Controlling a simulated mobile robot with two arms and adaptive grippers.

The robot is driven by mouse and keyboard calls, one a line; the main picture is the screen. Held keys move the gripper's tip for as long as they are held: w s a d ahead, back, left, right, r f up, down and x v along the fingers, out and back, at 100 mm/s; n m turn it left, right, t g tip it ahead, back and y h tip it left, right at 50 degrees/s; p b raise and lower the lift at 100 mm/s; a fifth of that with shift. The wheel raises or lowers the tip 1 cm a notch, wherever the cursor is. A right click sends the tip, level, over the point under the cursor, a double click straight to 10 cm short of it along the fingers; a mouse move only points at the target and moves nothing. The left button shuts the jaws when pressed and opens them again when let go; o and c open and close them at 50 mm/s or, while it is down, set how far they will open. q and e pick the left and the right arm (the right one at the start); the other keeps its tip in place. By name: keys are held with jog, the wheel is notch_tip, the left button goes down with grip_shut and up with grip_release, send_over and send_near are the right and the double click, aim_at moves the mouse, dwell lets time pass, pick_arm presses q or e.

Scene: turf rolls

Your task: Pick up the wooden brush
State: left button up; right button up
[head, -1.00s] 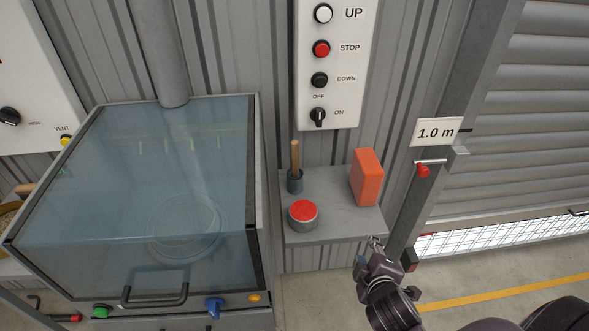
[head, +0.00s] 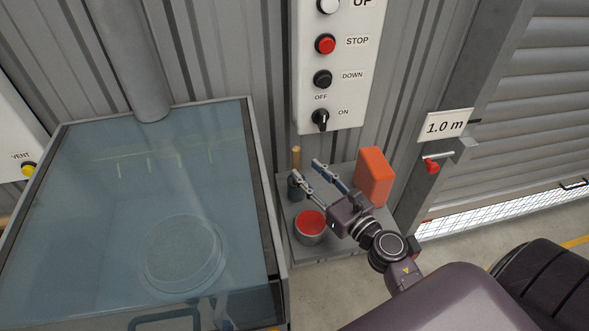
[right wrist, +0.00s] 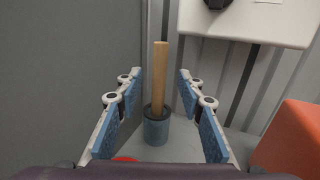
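The wooden brush (head: 296,157) stands upright at the back left of a small grey shelf. In the right wrist view its light wooden handle (right wrist: 160,78) rises from a blue-grey, dark-rimmed lower part (right wrist: 156,127); I cannot tell whether that is the brush head or a holder. My right gripper (head: 306,168) is open, its two blue-padded fingers pointing toward the brush. In the right wrist view the handle shows between the fingers, farther off than the tips, with nothing held. My left gripper is not in view.
On the grey shelf (head: 338,236) a red-topped round tin (head: 310,224) stands in front, under my right gripper. An orange block (head: 374,177) stands to the right. A glass-fronted cabinet (head: 150,210) borders the shelf on the left. A switch panel (head: 335,95) hangs above.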

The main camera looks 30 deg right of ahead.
aim_at(299, 163)
jog(key=shift+w+r, duration=0.15)
jog(key=shift+w, duration=0.35)
jog(key=w, duration=0.1)
jog(key=w+p, duration=0.1)
jog(key=w, duration=0.1)
jog(key=shift+a, duration=0.3)
jog(key=shift+w+a+f+p, duration=0.1)
jog(key=shift+w+f+p, duration=0.1)
jog(key=shift+w, duration=0.25)
jog(key=shift+w+f+p, duration=0.1)
jog(key=shift+w+p, duration=0.1)
jog(key=shift+w, duration=0.25)
jog(key=c, duration=0.4)
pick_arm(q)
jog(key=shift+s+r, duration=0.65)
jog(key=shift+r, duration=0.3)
pick_arm(e)
grip_shut()
